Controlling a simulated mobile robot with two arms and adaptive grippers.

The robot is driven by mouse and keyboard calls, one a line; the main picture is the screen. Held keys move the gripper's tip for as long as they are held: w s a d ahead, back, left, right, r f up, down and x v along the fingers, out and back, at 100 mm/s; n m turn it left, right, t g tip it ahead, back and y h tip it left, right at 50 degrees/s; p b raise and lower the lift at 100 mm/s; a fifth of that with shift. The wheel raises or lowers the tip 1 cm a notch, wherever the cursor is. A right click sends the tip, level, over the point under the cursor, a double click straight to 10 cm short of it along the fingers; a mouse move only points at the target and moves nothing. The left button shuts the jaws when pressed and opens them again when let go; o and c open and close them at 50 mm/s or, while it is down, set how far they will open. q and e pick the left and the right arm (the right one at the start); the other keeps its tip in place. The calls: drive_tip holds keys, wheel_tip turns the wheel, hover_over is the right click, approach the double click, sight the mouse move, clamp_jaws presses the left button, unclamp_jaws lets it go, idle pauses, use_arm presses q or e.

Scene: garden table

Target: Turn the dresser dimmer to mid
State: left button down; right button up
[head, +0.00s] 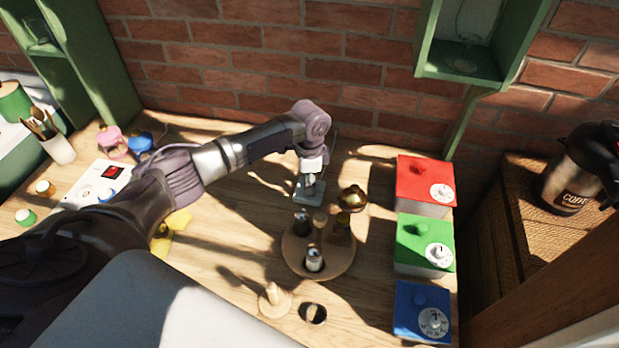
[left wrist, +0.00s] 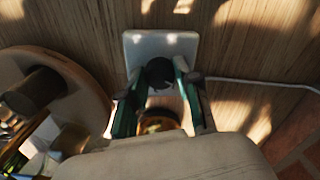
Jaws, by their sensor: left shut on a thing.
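The dimmer is a small pale square plate (head: 303,196) on the wooden table below the brick wall. In the left wrist view the plate (left wrist: 135,45) carries a dark round knob (left wrist: 160,73), and a thin white cable runs off to the right. My left gripper (head: 312,179) reaches down onto it from above. In the left wrist view its green fingers (left wrist: 158,88) stand on both sides of the knob and are shut on it. I cannot read the knob's setting. My right gripper is not in view.
A round wooden tray (head: 292,262) with small bottles stands close in front of the dimmer. A brass object (head: 353,197) sits just right of it. Red (head: 413,178), green (head: 408,243) and blue (head: 408,311) boxes with dials line the right edge.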

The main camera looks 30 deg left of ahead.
use_arm(q)
drive_tip(key=m, duration=0.3)
drive_tip(key=shift+m+p, duration=0.3)
drive_tip(key=shift+p, duration=0.1)
drive_tip(key=m, duration=0.3)
drive_tip(key=shift+m, duration=0.3)
drive_tip(key=m, duration=0.3)
drive_tip(key=shift+m, duration=2.2)
drive_tip(key=c, duration=0.8)
unclamp_jaws()
